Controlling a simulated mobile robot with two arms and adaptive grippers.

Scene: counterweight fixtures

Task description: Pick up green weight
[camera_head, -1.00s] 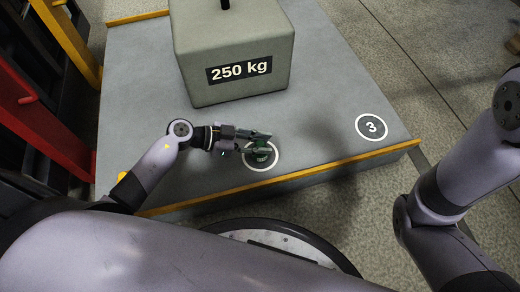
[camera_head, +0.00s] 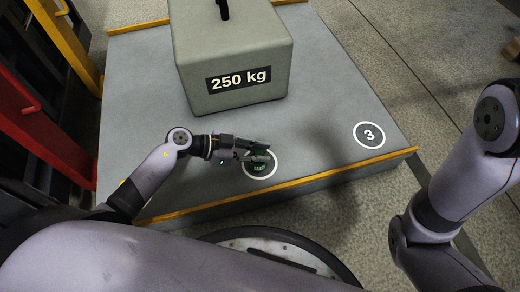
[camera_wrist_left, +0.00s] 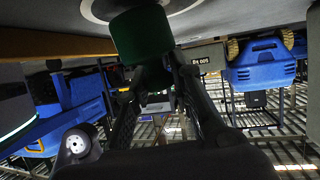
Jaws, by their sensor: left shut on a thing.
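The green weight (camera_head: 260,167) is a small dark green piece at the white floor-marking circle (camera_head: 274,173) near the platform's front edge. My left gripper (camera_head: 264,151) is shut on the weight, coming from the left and partly covering it in the head view. In the left wrist view the green weight (camera_wrist_left: 142,35) sits between the fingertips (camera_wrist_left: 146,62), close to the white ring. I cannot tell whether it touches the platform. My right arm shows at the right of the head view, but its gripper is out of view.
A large grey block marked 250 kg (camera_head: 235,60) stands on the grey platform (camera_head: 320,105) just behind my left gripper. A circle marked 3 (camera_head: 369,135) is empty at the right. Red (camera_head: 40,135) and yellow (camera_head: 68,40) posts stand at the left.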

